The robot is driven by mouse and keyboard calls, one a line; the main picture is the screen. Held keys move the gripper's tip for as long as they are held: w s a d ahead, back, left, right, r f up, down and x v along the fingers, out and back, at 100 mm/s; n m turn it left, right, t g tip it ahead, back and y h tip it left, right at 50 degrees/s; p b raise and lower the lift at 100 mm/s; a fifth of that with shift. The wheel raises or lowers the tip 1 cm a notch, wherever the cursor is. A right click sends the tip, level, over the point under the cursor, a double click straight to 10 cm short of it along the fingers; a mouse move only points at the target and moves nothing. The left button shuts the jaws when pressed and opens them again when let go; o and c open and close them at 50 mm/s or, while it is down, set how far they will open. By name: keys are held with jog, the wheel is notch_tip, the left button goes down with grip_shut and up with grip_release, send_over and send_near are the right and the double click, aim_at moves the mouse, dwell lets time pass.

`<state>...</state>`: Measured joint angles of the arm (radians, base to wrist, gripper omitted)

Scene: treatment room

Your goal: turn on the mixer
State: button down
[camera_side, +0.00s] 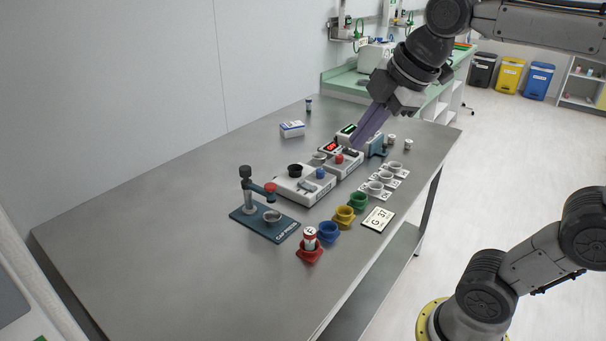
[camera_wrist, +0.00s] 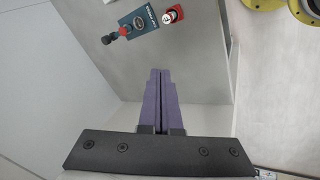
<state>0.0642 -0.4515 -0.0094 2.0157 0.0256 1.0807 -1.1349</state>
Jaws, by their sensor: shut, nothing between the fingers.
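My gripper (camera_side: 357,145) has long purple fingers pressed together and empty. In the side view its tips point down over the far cluster of devices; I cannot tell whether they touch anything. Just below the tips is a white device (camera_side: 345,170) with a red button (camera_side: 339,158) and a lit red display (camera_side: 329,148). Nearer the camera is another white device (camera_side: 305,192) with a black round cup (camera_side: 295,170) and a blue button (camera_side: 320,173). I cannot tell which is the mixer. In the wrist view the shut fingers (camera_wrist: 160,72) show no device below them.
A blue cap press (camera_side: 265,222) stands nearer the camera. Red (camera_side: 309,256), blue (camera_side: 328,233), yellow (camera_side: 345,216) and green (camera_side: 358,203) holders line the right, the red one with a vial. A card (camera_side: 378,220) lies beside them. The table's left side is clear.

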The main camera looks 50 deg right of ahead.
jog(key=w+d+r+n, duration=0.2)
jog(key=w+d+n, duration=0.2)
jog(key=w, duration=0.7)
jog(key=n+g, duration=0.2)
jog(key=g, duration=0.2)
send_over(302, 181)
jog(key=s, duration=0.2)
notch_tip(302, 181, down, 18)
jog(key=shift+s+r, duration=0.1)
jog(key=shift+s, duration=0.1)
jog(key=f, duration=0.4)
jog(key=w+f, duration=0.1)
jog(key=f, duration=0.7)
jog(key=shift+w+a+f, duration=0.1)
jog(key=shift+w+f, duration=0.05)
jog(key=shift+w, duration=0.15)
jog(key=shift+w+f, duration=0.2)
jog(key=shift+f, duration=0.6)
